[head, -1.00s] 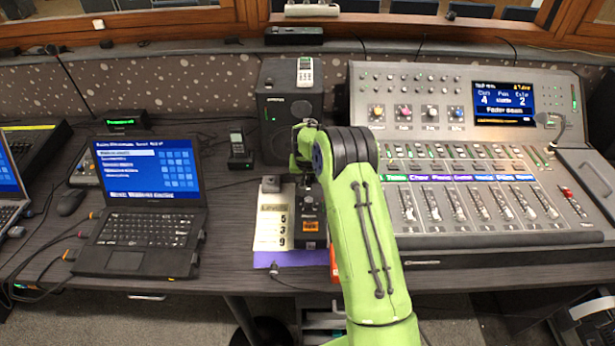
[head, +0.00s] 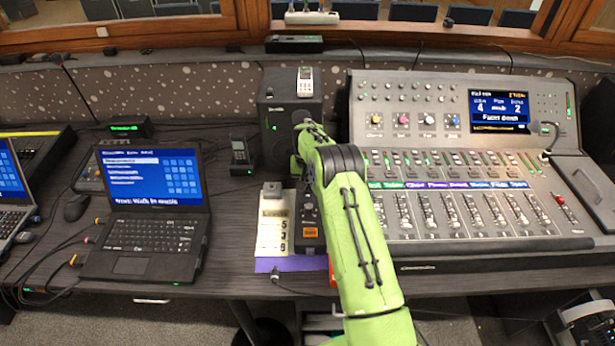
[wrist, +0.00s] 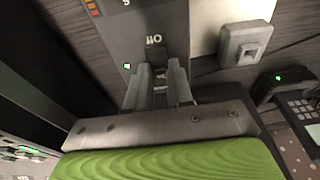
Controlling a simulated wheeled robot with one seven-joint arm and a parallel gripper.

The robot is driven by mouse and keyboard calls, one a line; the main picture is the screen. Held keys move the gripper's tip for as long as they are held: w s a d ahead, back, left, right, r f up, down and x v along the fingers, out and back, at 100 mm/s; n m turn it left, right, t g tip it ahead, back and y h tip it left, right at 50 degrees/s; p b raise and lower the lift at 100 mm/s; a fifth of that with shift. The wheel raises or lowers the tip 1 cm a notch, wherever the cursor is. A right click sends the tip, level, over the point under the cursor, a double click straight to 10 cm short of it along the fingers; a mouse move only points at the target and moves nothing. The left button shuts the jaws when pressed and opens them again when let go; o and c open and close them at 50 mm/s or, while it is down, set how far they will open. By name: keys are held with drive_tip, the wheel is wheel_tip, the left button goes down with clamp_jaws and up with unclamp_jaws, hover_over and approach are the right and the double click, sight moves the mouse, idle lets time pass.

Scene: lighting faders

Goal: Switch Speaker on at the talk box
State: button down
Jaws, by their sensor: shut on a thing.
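The talk box (head: 311,222) is a narrow dark grey box with an orange label, between a white number sheet and the mixing desk. My gripper (wrist: 160,82) is over the box's far end, its fingertips down at the panel. It is shut on a small switch (wrist: 160,88), mostly hidden between the fingers. The word "Off" (wrist: 154,40) shows upside down just beyond the fingertips. A small green light (wrist: 127,66) glows on the panel beside them. In the head view my arm hides the fingertips and the switch, and no "Speaker" lettering is readable.
The mixing desk (head: 450,215) stands close on the right. A black loudspeaker (head: 277,125) stands behind the box, with a handset (head: 241,155) to its left. The number sheet (head: 272,235) and a small grey block (wrist: 245,42) lie beside the box. A laptop (head: 150,210) is farther left.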

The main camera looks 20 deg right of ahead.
drive_tip(key=shift+g, duration=0.3)
drive_tip(key=c, duration=1)
unclamp_jaws()
wheel_tip(320, 180, up, 16)
drive_tip(key=s+p, duration=0.1)
drive_tip(key=p, duration=0.1)
drive_tip(key=shift+s+a+f, duration=0.15)
drive_tip(key=shift+s+a, duration=0.25)
